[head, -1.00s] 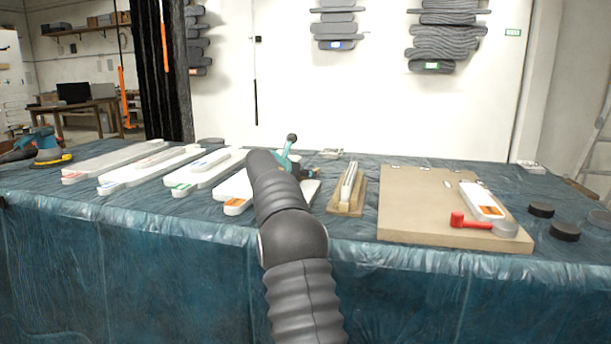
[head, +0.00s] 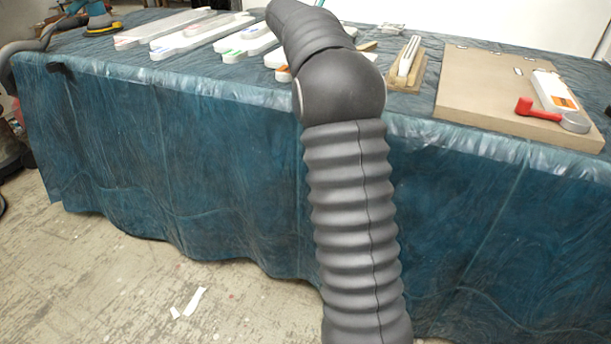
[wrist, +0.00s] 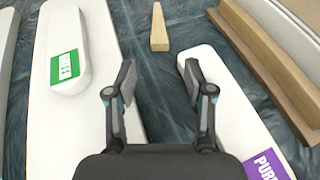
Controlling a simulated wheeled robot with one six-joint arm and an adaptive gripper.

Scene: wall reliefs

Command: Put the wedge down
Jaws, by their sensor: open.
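The wedge, a small tapered piece of light wood (wrist: 159,30), lies on the blue table cover in the wrist view, narrow end away from me. A bit of pale wood that looks like it (head: 368,46) shows beside my arm in the head view. My gripper (wrist: 159,78) is open and empty. Its fingertips are apart from the wedge, which shows above the gap between them. In the head view my arm hides the gripper.
White pieces with a green label (wrist: 65,65) and a purple label (wrist: 266,166) flank the fingers. A wooden holder (wrist: 268,55) stands at the right. A tan board (head: 480,90) bears a white orange-labelled piece (head: 553,92) and a red-handled tool (head: 535,108).

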